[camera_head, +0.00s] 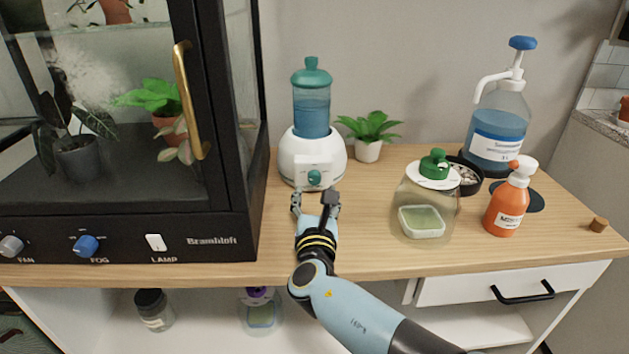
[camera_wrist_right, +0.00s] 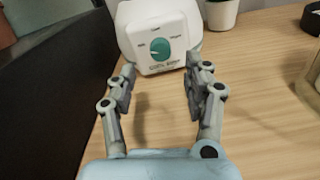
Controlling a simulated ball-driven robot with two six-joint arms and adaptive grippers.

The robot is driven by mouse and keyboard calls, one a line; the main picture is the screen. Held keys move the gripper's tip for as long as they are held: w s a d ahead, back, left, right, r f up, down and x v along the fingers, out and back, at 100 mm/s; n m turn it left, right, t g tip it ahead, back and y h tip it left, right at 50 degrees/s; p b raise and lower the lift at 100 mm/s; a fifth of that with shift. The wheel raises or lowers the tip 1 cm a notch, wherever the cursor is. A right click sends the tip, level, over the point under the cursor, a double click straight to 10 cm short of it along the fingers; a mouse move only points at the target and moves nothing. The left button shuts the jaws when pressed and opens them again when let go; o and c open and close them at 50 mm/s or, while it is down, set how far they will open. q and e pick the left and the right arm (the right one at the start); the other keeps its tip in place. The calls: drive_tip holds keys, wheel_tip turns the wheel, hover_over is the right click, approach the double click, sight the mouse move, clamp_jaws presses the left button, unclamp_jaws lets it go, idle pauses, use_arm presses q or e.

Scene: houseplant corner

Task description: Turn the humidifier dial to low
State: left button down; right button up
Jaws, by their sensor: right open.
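The humidifier (camera_head: 311,157) stands on the wooden counter, a white base with a blue-teal water tank and teal lid. Its teal dial (camera_head: 314,177) is on the front face. In the right wrist view the dial (camera_wrist_right: 160,48) sits on a white panel with small labels around it, too small to read surely. My right gripper (camera_head: 315,197) is open and empty, just in front of the dial and apart from it. In the wrist view its fingers (camera_wrist_right: 160,90) spread to either side below the dial. My left gripper is not in view.
A black glass cabinet (camera_head: 228,232) with a brass handle stands close on the left. A glass jar (camera_head: 427,207), an orange bottle (camera_head: 507,205) and a large pump bottle (camera_head: 497,125) stand to the right.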

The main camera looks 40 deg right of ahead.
sight(315, 180)
drive_tip(key=x, duration=0.6)
drive_tip(key=shift+s, duration=0.1)
clamp_jaws()
